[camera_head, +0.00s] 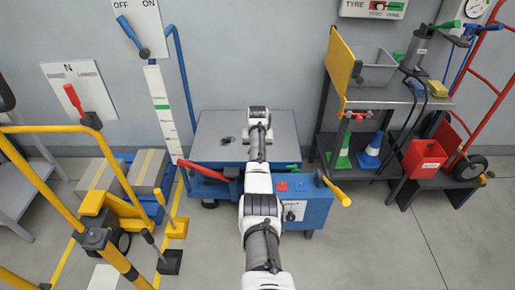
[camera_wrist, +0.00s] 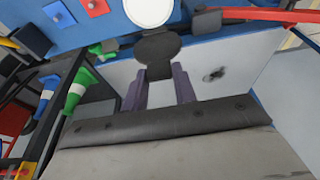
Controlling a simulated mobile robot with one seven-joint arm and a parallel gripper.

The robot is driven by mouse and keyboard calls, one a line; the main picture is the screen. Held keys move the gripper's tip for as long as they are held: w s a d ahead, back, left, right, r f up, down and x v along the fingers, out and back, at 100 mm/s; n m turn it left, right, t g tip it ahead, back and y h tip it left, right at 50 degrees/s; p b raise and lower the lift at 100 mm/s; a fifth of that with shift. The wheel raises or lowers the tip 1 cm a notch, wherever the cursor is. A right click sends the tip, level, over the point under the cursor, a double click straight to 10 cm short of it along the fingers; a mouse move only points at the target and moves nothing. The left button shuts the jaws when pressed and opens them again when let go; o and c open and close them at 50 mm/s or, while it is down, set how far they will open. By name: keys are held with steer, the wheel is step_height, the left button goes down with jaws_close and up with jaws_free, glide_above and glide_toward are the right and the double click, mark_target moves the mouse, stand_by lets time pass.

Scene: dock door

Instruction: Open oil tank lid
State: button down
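In the wrist view a dark round lid-like disc (camera_wrist: 158,45) with a short dark tab lies beside a white round surface (camera_wrist: 148,11) cut off by the top edge. I take the disc for the oil tank lid, and it looks swung away from the white round. My gripper (camera_wrist: 160,76) has its two purple-grey fingers on either side of the tab, with little or no gap; whether they press on it is unclear. In the head view my gripper (camera_head: 258,113) is over the grey platform, and my arm hides the lid.
The blue unit (camera_head: 312,207) has red and blue pads and a yellow-handled lever (camera_head: 338,193) at its right. A red handle (camera_head: 203,171) is at left. A grey cart with cones (camera_head: 368,155) stands right, yellow rails (camera_head: 40,175) left. Floor at lower right is clear.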

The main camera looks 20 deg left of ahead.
stand_by(0.3)
steer(key=c, duration=1.1)
jaws_free()
steer(key=shift+f, duration=0.2)
steer(key=shift+r, duration=0.1)
steer(key=shift+r, duration=0.15)
steer(key=v, duration=1.3)
steer(key=shift+s+d+r, duration=0.1)
steer(key=shift+s+r, duration=0.05)
steer(key=shift+r, duration=0.1)
